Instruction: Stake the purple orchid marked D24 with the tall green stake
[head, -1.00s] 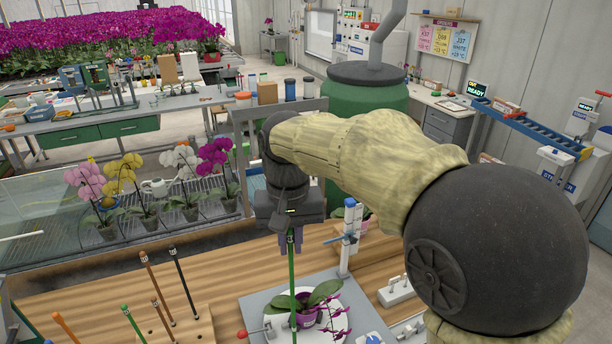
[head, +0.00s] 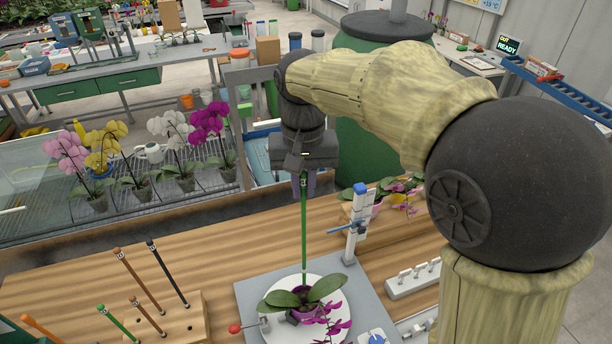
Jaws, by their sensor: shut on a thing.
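My gripper (head: 304,182) is shut on the top of a tall green stake (head: 304,235) and holds it upright. The stake's lower end meets the leaves and pot of a purple orchid (head: 318,292) on a round white plate (head: 340,318). I cannot tell whether the tip is in the pot or just behind it. The orchid's flower spike (head: 332,325) droops low to the front right. Its label is not readable here. The plate sits on a grey base (head: 248,290) with a red-knobbed clamp (head: 240,328) at the left.
A wooden stake block (head: 185,325) with several stakes stands at the left. A blue-topped post (head: 357,215) rises right of the stake. Another potted orchid (head: 400,195) lies behind it. A white clip rack (head: 412,278) is at the right. Potted orchids line the bench behind.

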